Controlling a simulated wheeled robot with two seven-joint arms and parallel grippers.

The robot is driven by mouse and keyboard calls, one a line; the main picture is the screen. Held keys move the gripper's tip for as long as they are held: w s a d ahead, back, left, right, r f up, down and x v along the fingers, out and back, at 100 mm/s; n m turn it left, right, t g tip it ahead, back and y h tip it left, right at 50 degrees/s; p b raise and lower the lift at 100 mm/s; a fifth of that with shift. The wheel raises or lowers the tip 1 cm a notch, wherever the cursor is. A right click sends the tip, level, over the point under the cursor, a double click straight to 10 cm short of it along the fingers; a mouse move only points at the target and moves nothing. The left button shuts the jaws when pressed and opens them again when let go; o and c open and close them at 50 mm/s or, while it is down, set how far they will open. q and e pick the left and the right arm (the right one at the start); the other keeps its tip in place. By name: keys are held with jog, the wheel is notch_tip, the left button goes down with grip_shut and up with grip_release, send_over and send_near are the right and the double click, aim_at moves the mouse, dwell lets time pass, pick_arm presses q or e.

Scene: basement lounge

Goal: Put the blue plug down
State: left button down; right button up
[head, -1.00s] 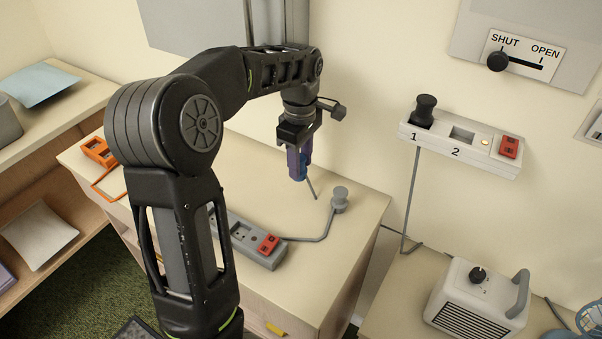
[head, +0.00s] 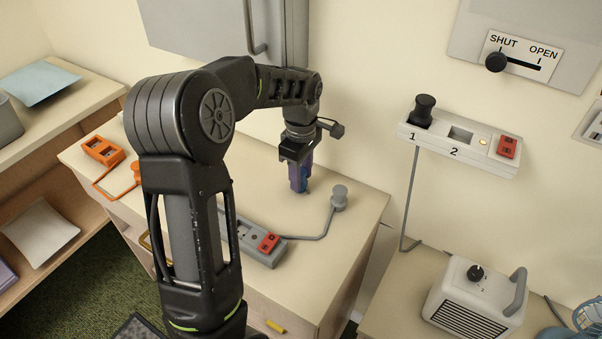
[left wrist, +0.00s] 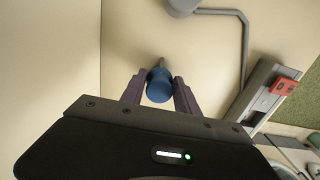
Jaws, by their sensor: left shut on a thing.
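The blue plug (left wrist: 159,88) sits between the purple fingertips of my left gripper (left wrist: 159,92) in the left wrist view, with the cream cabinet top beyond it. In the head view my left gripper (head: 299,178) is shut on the plug, points down and is low over the cabinet top (head: 340,225). There the fingers hide most of the plug. I cannot tell whether the plug touches the surface. My right gripper is not in view.
A grey power strip (head: 257,243) with a red switch lies left of the gripper, its cord running to a grey plug (head: 339,197) close on the right. An orange adapter (head: 103,150) lies at the left. A wall strip (head: 460,139) and a heater (head: 476,300) are at the right.

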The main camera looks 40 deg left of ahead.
pick_arm(q)
jog(key=c, duration=0.9)
grip_release()
jog(key=shift+f, duration=0.1)
notch_tip(320, 180, up, 8)
jog(key=shift+f, duration=0.1)
jog(key=o, duration=0.5)
jog(key=shift+o, duration=0.2)
